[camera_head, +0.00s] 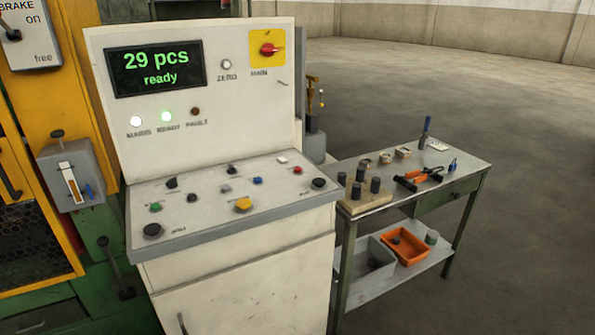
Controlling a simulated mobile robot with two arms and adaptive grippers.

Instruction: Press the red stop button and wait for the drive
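A small red button (297,170) sits on the right part of the sloped control desk (200,225). It is the only red push button I can make out there, and its label is too small to read. The upright panel above has a display (155,68) reading "29 pcs ready". A red rotary switch (268,49) on a yellow plate is marked MAIN. Neither of my grippers is in view.
Green (155,207), yellow (243,204), blue (257,181) and several black controls share the desk. A work table (440,166) with tools and a lower shelf stands at right. Yellow-green machinery (65,110) stands at left. The floor beyond is clear.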

